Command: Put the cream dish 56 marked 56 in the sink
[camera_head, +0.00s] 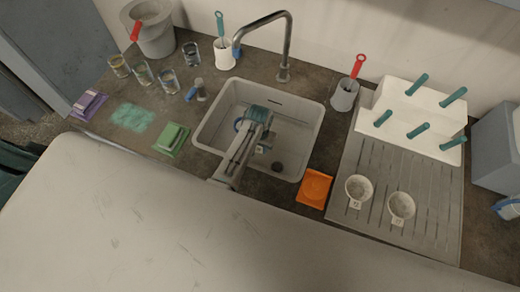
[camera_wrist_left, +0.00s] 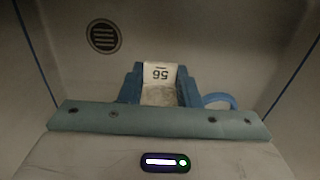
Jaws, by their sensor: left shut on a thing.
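My left gripper (camera_head: 262,146) is inside the grey sink (camera_head: 212,125), pointing down. In the left wrist view its blue jaws (camera_wrist_left: 160,88) are shut on the cream dish 56 (camera_wrist_left: 160,93), whose tag reads 56 upside down. In the head view only the small pale tag of the dish (camera_head: 259,149) shows; my gripper and arm hide the rest. The dish is within the sink walls; I cannot tell whether it touches the floor. My right gripper is not in view.
A tall tap (camera_head: 287,50) stands behind the sink. A blue curved piece (camera_wrist_left: 218,100) shows beside the jaws. Two more cream dishes (camera_head: 358,187) (camera_head: 401,207) stand on the ribbed drainer (camera_head: 440,215). A green sponge (camera_head: 172,138) lies left.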

